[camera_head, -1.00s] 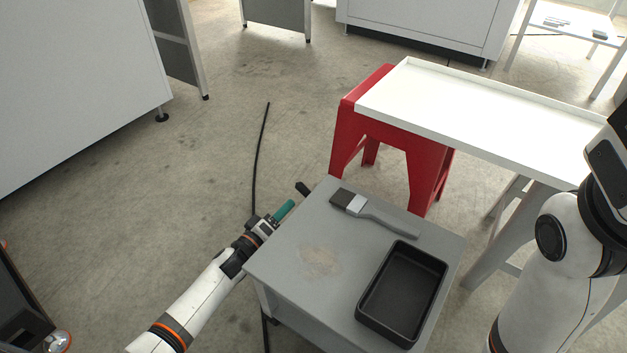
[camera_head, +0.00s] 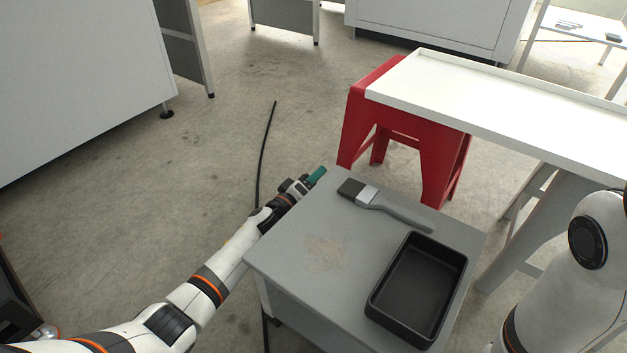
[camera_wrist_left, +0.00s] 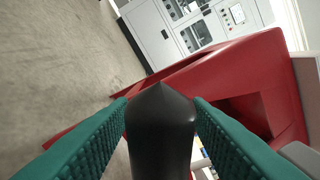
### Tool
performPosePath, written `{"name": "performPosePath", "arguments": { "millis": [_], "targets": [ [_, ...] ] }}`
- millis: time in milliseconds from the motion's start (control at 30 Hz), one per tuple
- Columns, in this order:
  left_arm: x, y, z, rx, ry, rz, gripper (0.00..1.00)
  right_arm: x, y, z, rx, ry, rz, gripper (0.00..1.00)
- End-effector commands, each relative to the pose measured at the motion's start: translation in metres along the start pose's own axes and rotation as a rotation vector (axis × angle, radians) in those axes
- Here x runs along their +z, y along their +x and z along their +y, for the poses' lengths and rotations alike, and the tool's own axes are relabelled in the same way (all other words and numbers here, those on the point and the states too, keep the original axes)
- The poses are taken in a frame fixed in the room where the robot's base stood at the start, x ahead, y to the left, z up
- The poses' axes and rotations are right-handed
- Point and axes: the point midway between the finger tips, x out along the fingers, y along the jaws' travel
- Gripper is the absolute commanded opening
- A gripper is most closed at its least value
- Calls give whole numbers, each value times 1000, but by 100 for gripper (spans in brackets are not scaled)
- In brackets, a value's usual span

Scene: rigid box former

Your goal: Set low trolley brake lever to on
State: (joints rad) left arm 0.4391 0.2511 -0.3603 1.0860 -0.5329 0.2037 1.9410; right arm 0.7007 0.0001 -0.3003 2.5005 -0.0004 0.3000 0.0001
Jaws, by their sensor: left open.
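The low trolley (camera_head: 290,262) is a grey-topped unit in the middle of the head view. My left gripper (camera_head: 317,177) is at its far left edge, with green finger pads. In the left wrist view, a black round bar with a blunt pointed end (camera_wrist_left: 160,130), likely the brake lever, stands between the fingers. My left gripper is open around it, with one pad on each side; whether either pad touches it I cannot tell. In the head view the bar is hidden by the gripper. The lever's pivot and any on marking are not visible. My right gripper is out of view.
A brush (camera_head: 385,205) and a black tray (camera_head: 418,290) lie on the trolley top. A red stool (camera_head: 440,150) and a white table (camera_head: 500,100) stand just beyond. A black cable (camera_head: 264,155) lies on the floor to the left, where the floor is mostly clear.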

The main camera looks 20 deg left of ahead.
Motion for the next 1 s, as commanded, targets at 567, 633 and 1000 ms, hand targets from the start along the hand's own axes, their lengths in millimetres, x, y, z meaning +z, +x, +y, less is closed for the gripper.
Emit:
{"name": "performPosePath", "arguments": {
  "millis": [567,633,1000],
  "targets": [
    [0,0,0,0,-6,0,0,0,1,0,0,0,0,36],
    [0,0,1,1,-17,-1,0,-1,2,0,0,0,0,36],
    [-1,-1,12,4,-212,-2,0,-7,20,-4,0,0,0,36]
  ]
}}
